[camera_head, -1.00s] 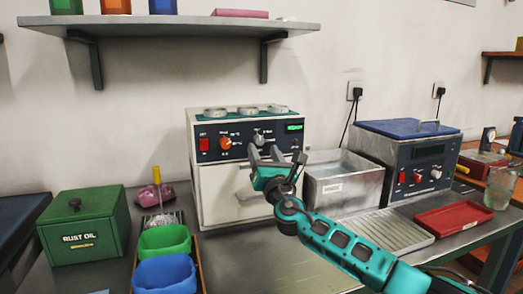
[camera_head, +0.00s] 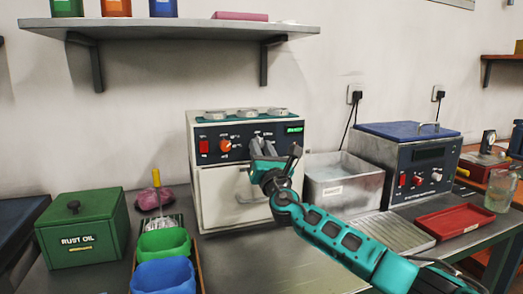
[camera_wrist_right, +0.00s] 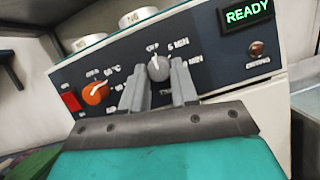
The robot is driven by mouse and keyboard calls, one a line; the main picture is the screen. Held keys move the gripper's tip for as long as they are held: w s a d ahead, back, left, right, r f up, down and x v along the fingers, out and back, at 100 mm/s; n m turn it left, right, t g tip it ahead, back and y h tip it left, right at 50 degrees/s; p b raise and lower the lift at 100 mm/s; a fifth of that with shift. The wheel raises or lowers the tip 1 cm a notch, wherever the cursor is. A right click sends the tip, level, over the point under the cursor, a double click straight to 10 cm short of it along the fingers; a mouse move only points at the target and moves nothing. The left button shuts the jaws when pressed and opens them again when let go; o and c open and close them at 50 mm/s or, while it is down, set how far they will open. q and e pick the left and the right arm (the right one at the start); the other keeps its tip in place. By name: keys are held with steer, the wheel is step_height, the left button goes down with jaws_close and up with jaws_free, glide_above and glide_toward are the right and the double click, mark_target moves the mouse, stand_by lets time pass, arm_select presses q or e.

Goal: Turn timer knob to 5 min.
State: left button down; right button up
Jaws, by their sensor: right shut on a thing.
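The timer knob (camera_wrist_right: 158,68) is a grey dial on the dark panel of the white oven-like machine (camera_head: 228,190). In the right wrist view its dial has "OFF" at the top and "5 MIN" to the upper right; its pointer appears to face up near "OFF". My right gripper (camera_wrist_right: 158,85) has one finger on each side of the knob and is shut on it. In the head view the right gripper (camera_head: 262,147) is at the panel and largely covers the knob. My left gripper is not in view.
An orange knob (camera_wrist_right: 95,93) and a red switch (camera_wrist_right: 71,101) are left of the timer. A green "READY" display (camera_wrist_right: 247,14) is at upper right. A metal tank (camera_head: 343,190) stands right of the machine; a green rust oil box (camera_head: 83,243) stands left.

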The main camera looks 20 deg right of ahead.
jaws_close()
steer(key=shift+m, duration=0.3)
steer(key=shift+a+r+m+g+h+p, duration=0.2)
steer(key=shift+m+g+h, duration=0.6)
steer(key=shift+m, duration=1.6)
steer(key=shift+a+m+g+h+p, duration=0.1)
steer(key=shift+m+g+h+p, duration=0.2)
steer(key=shift+m+h, duration=1.55)
steer(key=shift+a+r+m+g+h+p, duration=0.15)
steer(key=shift+m+g+h, duration=0.4)
steer(key=shift+m, duration=2.4)
steer(key=o, duration=0.7)
jaws_free()
steer(key=shift+c, duration=0.2)
